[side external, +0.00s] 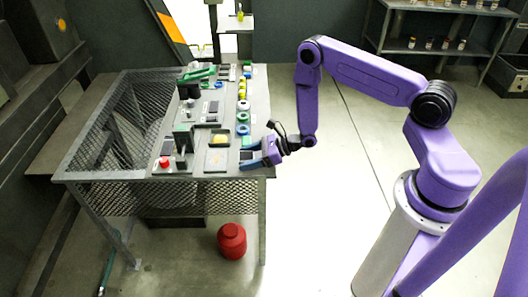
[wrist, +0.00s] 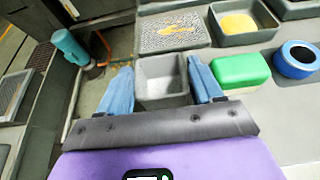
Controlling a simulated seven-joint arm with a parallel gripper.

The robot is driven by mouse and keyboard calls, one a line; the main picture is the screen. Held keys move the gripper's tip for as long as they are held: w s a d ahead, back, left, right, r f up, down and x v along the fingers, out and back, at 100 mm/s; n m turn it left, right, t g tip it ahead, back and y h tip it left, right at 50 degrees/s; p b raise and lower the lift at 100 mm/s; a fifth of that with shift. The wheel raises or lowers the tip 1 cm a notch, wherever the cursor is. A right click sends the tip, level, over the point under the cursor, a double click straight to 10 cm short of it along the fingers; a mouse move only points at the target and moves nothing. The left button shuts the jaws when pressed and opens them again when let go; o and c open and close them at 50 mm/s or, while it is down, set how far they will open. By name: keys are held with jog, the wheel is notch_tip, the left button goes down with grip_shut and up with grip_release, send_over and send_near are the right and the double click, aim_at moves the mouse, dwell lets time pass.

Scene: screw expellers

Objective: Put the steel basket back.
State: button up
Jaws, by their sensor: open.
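A small grey open-topped square box (wrist: 163,92), which I take to be the steel basket, sits between my gripper's blue fingers in the wrist view. It looks empty. My gripper (wrist: 160,66) is open, with one finger on each side of the box. I cannot tell whether either finger touches it. In the side external view my gripper (side external: 256,156) is low at the near right corner of the grey workbench (side external: 190,172), and its fingers mostly hide the box there.
A green block (wrist: 240,71) and a blue ring (wrist: 297,59) lie right of the right finger. A speckled flat tray (wrist: 173,32) and a tray with yellow contents (wrist: 240,22) lie beyond. A red knob (side external: 165,162) stands left. A red canister (side external: 232,240) is on the floor.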

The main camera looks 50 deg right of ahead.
jog(key=v, duration=1.1)
jog(key=s+a+r+n+g+y, duration=0.55)
jog(key=a+r+n, duration=0.2)
jog(key=a, duration=0.25)
jog(key=s+a+r+n+g+h, duration=0.2)
jog(key=s+a+r+n+g, duration=0.4)
jog(key=s+r+n+g, duration=0.3)
jog(key=s+d+r+n+g+h, duration=0.1)
jog(key=s+d+n+h, duration=0.1)
jog(key=s+n+h, duration=0.3)
jog(key=s+d+r+n+g+h, duration=0.2)
jog(key=s+n+h, duration=0.2)
jog(key=s+n, duration=0.35)
jog(key=d+r+n+t+h, duration=0.3)
jog(key=d+n+t, duration=0.1)
jog(key=n+t, duration=0.4)
jog(key=n, duration=0.2)
jog(key=shift+w+d+r+n, duration=0.3)
jog(key=shift+w+d, duration=0.1)
